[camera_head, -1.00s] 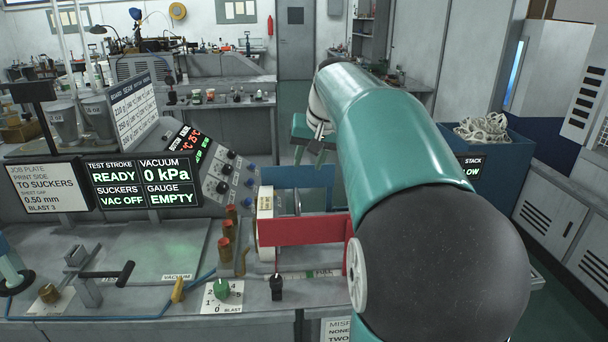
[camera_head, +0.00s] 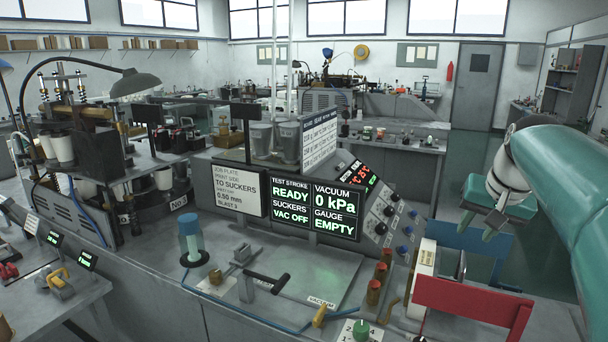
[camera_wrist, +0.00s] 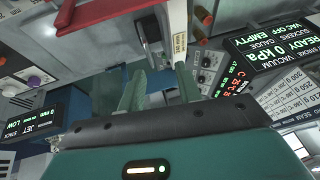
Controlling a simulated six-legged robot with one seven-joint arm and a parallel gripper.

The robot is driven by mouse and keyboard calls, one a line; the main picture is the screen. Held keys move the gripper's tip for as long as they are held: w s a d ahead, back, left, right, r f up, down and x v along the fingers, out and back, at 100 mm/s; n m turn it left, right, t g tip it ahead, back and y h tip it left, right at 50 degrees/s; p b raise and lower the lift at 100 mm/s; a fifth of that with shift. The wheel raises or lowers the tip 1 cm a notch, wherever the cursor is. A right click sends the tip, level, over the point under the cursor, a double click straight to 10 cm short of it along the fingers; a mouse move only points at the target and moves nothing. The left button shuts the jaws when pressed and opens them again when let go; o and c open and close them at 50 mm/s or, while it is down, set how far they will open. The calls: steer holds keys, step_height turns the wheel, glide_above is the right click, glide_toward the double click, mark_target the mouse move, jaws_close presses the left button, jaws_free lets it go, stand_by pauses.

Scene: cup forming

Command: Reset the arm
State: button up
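My arm, green with a white wrist, reaches in from the right edge of the head view. My gripper (camera_head: 480,224) hangs at its end, to the right of the control panel and apart from the bench. In the wrist view, my gripper's (camera_wrist: 160,73) two green fingers stand apart with nothing between them. A red bar (camera_head: 472,304) lies below the gripper in the head view and crosses the top of the wrist view.
The display (camera_head: 316,207) reads READY, VAC OFF, 0 kPa and EMPTY. A bench plate (camera_head: 300,268) with a black-handled lever is in front of it. A lamp (camera_head: 134,83) and a machine with cups stand at left. Open floor lies behind the gripper.

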steer(key=s+a+f+n, duration=0.2)
steer(key=s+a+f, duration=0.5)
steer(key=s+a, duration=0.2)
steer(key=s+a+f+n, duration=0.3)
steer(key=s+a+f, duration=0.5)
steer(key=s+a, duration=0.2)
steer(key=shift+a+t, duration=0.3)
steer(key=shift+a, duration=0.15)
steer(key=shift+s, duration=0.1)
stand_by(1.5)
